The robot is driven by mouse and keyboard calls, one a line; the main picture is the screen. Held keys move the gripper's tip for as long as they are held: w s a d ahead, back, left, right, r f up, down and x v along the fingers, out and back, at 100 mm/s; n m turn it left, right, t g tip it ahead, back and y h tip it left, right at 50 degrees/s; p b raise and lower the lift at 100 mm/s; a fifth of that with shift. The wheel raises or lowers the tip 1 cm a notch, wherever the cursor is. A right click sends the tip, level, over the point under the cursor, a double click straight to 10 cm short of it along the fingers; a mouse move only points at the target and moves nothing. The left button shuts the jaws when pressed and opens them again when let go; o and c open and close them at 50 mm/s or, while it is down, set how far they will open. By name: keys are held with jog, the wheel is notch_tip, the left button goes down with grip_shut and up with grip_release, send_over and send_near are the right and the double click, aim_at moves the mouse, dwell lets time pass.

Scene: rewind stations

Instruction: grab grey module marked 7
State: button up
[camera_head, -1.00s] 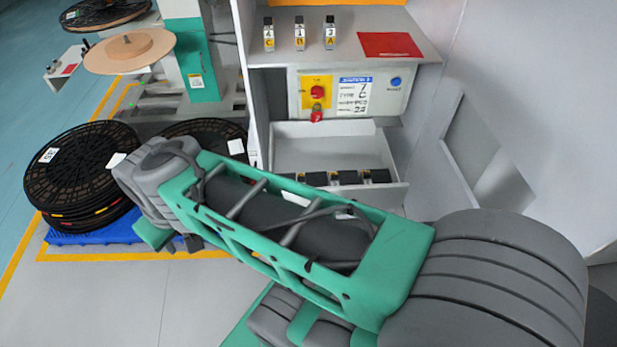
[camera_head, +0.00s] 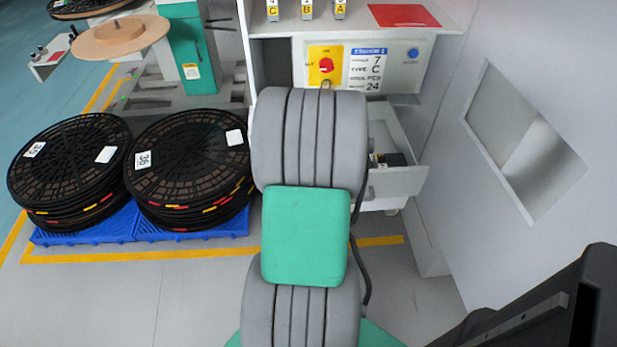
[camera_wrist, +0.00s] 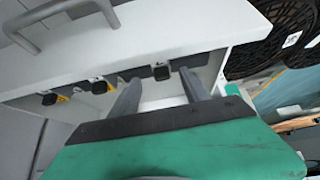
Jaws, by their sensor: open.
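In the wrist view my gripper (camera_wrist: 160,77) is open, its two grey fingers reaching toward the open white drawer (camera_wrist: 160,35). A dark-topped module (camera_wrist: 161,72) shows in the drawer, between the fingertips in the picture; I cannot tell how near the fingers are to it. More dark-topped modules (camera_wrist: 101,87) with yellow labels sit to the left in a row. No 7 is readable on any module, so I cannot tell which is the grey one. In the head view my arm hides most of the drawer (camera_head: 400,187), and the gripper is hidden.
Three modules lettered C (camera_head: 272,10), B (camera_head: 306,9) and A (camera_head: 340,9) stand on the shelf above, left of a red patch (camera_head: 404,15). The station panel (camera_head: 365,68) reads 7, type C. Black reel stacks (camera_head: 188,165) on blue pallets stand left.

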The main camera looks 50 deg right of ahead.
jog(key=x, duration=0.4)
jog(key=shift+w+f, duration=0.15)
jog(key=shift+f, duration=0.2)
grip_shut()
